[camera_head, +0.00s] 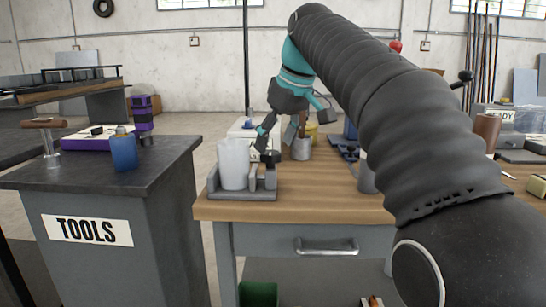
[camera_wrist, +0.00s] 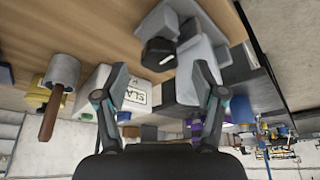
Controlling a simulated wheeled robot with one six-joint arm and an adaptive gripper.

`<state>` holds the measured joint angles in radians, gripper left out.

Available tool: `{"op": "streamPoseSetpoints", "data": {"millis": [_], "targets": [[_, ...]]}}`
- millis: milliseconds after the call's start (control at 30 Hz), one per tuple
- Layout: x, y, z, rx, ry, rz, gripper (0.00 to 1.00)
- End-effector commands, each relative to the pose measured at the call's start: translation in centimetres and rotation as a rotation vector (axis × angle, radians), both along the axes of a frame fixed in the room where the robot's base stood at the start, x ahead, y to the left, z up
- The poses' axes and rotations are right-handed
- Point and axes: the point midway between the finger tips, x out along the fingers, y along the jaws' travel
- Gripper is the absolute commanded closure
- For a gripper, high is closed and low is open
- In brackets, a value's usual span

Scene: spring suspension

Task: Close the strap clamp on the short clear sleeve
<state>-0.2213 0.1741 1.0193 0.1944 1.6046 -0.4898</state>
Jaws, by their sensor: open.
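A pale, translucent sleeve (camera_head: 234,163) stands upright in a grey fixture (camera_head: 242,196) at the left end of the wooden bench. A black knob (camera_head: 271,157), seemingly part of the clamp, sits on the fixture right of the sleeve. The knob (camera_wrist: 158,54) also shows in the wrist view, beside a pale surface (camera_wrist: 193,65) that looks like the sleeve. My gripper (camera_head: 277,133) is open and empty, above and near the knob. In the wrist view my gripper (camera_wrist: 162,70) has its fingers spread to either side of the knob, apart from it. The strap itself cannot be made out.
A grey cup (camera_head: 301,148) with brown-handled tools stands just behind my gripper. A white labelled box (camera_wrist: 135,96) lies beyond the knob in the wrist view. A tools cabinet (camera_head: 105,262) with a blue bottle (camera_head: 123,152) stands left, across a gap. The bench front (camera_head: 310,208) is clear.

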Motion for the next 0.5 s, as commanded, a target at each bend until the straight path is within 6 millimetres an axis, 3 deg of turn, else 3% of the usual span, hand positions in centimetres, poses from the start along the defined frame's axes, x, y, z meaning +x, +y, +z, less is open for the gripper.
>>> {"op": "streamPoseSetpoints", "data": {"millis": [200, 500], "targets": [[0.6, 0.6, -2.2, 0.0, 0.0, 0.0, 0.3], [0.8, 0.7, -2.5, 0.0, 0.0, 0.0, 0.3]]}}
